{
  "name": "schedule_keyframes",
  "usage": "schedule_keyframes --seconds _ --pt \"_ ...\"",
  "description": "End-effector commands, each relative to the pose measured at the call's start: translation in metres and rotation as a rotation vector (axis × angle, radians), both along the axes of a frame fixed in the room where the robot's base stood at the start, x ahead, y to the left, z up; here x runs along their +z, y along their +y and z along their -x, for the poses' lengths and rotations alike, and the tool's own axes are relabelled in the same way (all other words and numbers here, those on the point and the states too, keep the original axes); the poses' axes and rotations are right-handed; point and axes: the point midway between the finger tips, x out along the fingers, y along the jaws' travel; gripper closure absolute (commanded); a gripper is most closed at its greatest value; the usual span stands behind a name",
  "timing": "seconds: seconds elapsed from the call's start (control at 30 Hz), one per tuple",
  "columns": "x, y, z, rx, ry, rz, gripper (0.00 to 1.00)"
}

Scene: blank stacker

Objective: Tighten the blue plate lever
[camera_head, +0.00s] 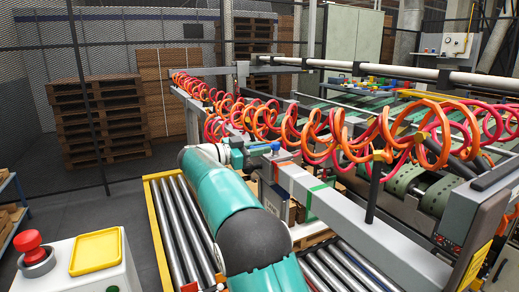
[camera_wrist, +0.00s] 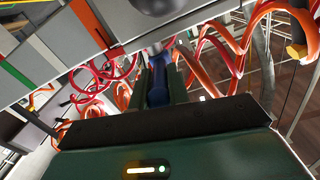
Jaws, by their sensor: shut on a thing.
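The blue plate lever (camera_wrist: 157,94) shows in the wrist view between the two dark fingers of my gripper (camera_wrist: 159,80). My gripper is shut on it, and the fingers hide its sides. In the head view a small blue part of the lever (camera_head: 275,146) shows at the tip of my gripper (camera_head: 262,151), beside the grey machine beam. My teal arm reaches up to it from the bottom middle. Whether the lever is tight cannot be seen.
The grey beam (camera_head: 340,207) runs close by my gripper. Orange and red coiled hoses (camera_head: 310,135) hang just above and behind. A roller conveyor (camera_head: 172,230) lies below my arm. A control box with a red button (camera_head: 34,247) stands at the lower left.

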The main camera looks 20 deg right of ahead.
Motion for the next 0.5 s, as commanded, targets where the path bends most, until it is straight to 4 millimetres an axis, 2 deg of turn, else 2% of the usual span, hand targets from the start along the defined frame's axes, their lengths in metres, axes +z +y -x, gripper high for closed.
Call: schedule_keyframes --seconds 0.13,0.17,0.27,0.5 --pt "0.0036 -0.0026 0.0016 -0.006 -0.006 0.005 1.0" --pt "0.0036 -0.0026 0.0015 -0.006 -0.006 0.005 0.8" --pt "0.003 -0.0025 0.0019 -0.005 -0.005 0.006 0.61" --pt "0.0015 -0.001 0.0005 -0.002 -0.002 0.003 0.61"
